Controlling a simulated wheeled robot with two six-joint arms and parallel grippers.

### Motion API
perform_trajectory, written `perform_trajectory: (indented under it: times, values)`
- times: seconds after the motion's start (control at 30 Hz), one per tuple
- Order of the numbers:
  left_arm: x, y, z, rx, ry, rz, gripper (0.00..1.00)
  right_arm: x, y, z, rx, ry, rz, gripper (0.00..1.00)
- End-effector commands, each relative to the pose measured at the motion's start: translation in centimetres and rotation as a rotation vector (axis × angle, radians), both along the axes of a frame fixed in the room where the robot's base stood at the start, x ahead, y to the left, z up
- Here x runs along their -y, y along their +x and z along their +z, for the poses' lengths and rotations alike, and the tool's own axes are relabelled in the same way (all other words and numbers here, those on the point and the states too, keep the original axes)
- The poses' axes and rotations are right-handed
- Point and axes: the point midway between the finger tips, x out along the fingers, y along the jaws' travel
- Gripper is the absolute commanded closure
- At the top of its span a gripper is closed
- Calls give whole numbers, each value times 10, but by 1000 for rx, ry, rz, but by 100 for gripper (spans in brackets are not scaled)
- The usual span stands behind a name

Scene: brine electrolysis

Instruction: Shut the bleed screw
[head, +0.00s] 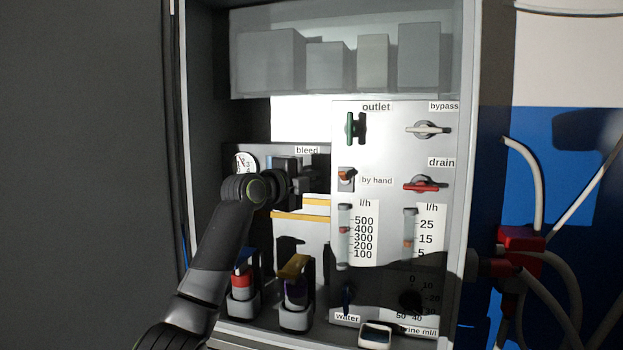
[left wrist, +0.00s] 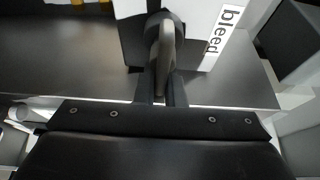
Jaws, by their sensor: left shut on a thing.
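The bleed screw shows in the left wrist view as a grey-brown, rounded grip (left wrist: 166,52) standing up at a dark round base. It is beside the white "bleed" label (left wrist: 225,30). My left gripper (head: 308,183) reaches into the cabinet just under the "bleed" label (head: 307,150) in the head view. Its jaws (left wrist: 162,88) are shut on the bleed screw. In the head view the gripper and its wrist hide the screw. How far the screw is turned cannot be told. My right gripper is not in view.
The cabinet's right panel (head: 385,130) carries a green outlet handle (head: 355,127), a bypass handle (head: 429,129) and a red drain handle (head: 424,184). A gauge (head: 246,163) is left of my wrist.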

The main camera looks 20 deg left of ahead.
Motion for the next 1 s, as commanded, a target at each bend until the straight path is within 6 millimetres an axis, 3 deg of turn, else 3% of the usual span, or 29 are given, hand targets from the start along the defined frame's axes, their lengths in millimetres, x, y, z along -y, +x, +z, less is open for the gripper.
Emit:
perform_trajectory:
  times: [0.33, 0.4, 0.53, 0.83, 1.0]
  values:
    - [-1, 1, -3, -5, 7, 1, 100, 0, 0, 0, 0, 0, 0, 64]
    - [-1, 1, -3, -5, 6, 1, 84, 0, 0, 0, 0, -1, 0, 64]
    - [0, 0, -2, -3, 5, 1, 69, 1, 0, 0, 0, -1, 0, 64]
    - [-1, -1, -1, -1, 4, 1, 69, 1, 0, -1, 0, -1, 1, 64]
    - [-7, -12, -3, 2, 4, 2, 69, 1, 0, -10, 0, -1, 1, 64]
